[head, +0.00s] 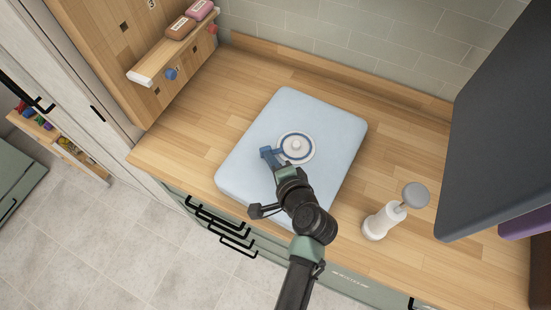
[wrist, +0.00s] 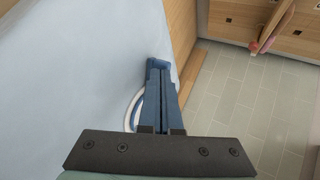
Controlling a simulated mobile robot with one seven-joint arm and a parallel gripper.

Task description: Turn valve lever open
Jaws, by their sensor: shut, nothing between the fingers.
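A round white valve dial (head: 296,147) with a blue ring sits on top of a pale blue block (head: 320,110) on the counter. A short blue lever (head: 267,151) lies at the dial's left side. My gripper (head: 273,161) is shut and empty, with its blue fingers reaching down at the lever. In the wrist view the shut fingers (wrist: 159,80) point at a blue end piece, which looks like the lever (wrist: 158,63). They look close to it or touching; I cannot tell which. Part of the white-and-blue ring (wrist: 136,108) shows behind the fingers, which hide the rest.
A white dispenser with a grey round top (head: 384,220) stands on the wooden counter (head: 190,150), right of the block. A dark grey panel (head: 500,120) hangs at the right. A wooden shelf (head: 170,48) with small boxes is at the upper left.

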